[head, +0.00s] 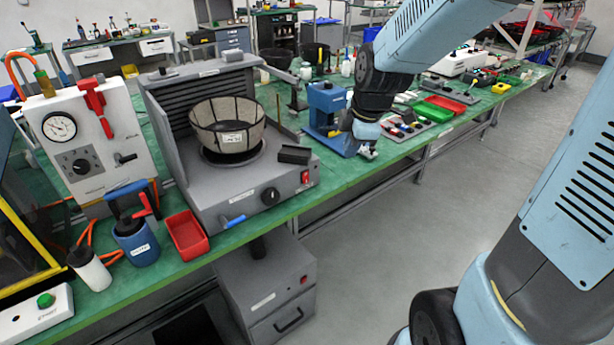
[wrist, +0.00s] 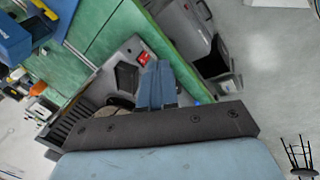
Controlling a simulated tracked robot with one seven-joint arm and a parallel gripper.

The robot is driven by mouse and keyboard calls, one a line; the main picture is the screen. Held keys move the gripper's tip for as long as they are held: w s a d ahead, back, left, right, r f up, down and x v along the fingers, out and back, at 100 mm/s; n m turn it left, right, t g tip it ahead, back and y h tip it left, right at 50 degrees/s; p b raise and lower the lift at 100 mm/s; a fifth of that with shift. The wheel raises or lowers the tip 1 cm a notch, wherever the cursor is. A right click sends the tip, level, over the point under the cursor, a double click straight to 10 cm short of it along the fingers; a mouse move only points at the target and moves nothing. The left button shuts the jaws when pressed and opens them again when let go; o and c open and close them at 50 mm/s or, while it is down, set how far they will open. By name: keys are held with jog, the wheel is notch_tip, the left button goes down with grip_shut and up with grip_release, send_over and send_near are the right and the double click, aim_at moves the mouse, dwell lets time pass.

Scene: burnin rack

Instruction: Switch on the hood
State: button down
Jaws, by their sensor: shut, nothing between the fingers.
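The hood (head: 235,197) is a grey bench unit with a slatted back panel, standing on the green bench at left centre of the head view. Its front has a red rocker switch (head: 305,178), a black knob (head: 270,196) and a blue-handled lever (head: 234,221). I cannot tell which way the rocker is set.
A red tray (head: 187,235) and a blue canister (head: 136,243) are left of the hood. A grey cabinet (head: 268,290) is below. The floor (head: 400,215) in front is clear.

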aim_at(306, 177)
jog(key=w+a+f+n, duration=0.3)
jog(key=a+f+n, duration=0.1)
jog(key=f+n, duration=0.2)
jog(key=shift+w+f+g+y, duration=0.2)
jog(key=shift+g+y, duration=0.1)
jog(key=shift+y, duration=0.1)
jog(key=shift+a, duration=0.1)
jog(key=shift+w+a+f, duration=0.65)
jog(key=shift+w+f, duration=0.35)
jog(key=shift+f, duration=0.65)
jog(key=shift+w+a+f, duration=0.7)
jog(key=shift+w+f, duration=0.3)
jog(key=shift+f, duration=0.65)
jog(key=shift+w+a+f, duration=0.65)
jog(key=shift+w+f, duration=0.35)
jog(key=shift+f, duration=0.65)
jog(key=shift+w+a, duration=0.15)
jog(key=shift+f, duration=0.1)
jog(key=shift+s+f, duration=0.2)
